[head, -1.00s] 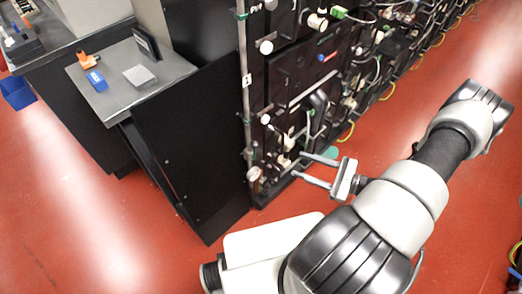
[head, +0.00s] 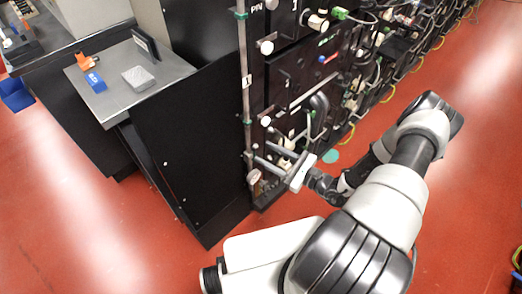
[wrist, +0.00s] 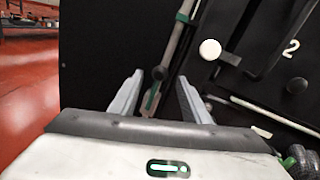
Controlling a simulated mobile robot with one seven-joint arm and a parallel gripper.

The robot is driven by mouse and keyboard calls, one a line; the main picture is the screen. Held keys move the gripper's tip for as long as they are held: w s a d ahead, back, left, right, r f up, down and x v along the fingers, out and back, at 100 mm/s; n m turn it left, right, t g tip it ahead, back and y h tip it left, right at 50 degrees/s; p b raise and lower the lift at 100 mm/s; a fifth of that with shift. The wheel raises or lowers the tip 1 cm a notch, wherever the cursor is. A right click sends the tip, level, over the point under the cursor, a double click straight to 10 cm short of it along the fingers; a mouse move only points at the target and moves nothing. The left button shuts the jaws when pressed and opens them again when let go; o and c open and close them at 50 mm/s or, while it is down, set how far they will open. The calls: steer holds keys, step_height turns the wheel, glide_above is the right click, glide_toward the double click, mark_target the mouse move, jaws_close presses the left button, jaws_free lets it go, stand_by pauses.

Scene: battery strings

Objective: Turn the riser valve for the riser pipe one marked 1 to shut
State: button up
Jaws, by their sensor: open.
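The riser pipe (head: 244,50) is a thin grey upright pipe at the left edge of the black rack, with a white tag marked 1 (head: 246,81). In the wrist view the pipe (wrist: 178,45) comes down from the top, slanted, with a green band. At its lower end, a small grey piece with a green stripe (wrist: 151,99), seemingly the valve handle, lies roughly in line with the pipe. My gripper (head: 261,153) is open at the pipe's lower part. In the wrist view its fingertips (wrist: 160,76) stand either side of that piece; contact cannot be told.
A white round knob (wrist: 210,49) and a panel marked 2 (wrist: 291,48) are right of the fingers. A black side panel (head: 195,140) stands left of the pipe. A grey table (head: 115,98) holds small items. Red floor is open at right.

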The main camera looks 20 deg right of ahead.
mark_target(255, 153)
steer(key=shift+x, duration=1.65)
jaws_close()
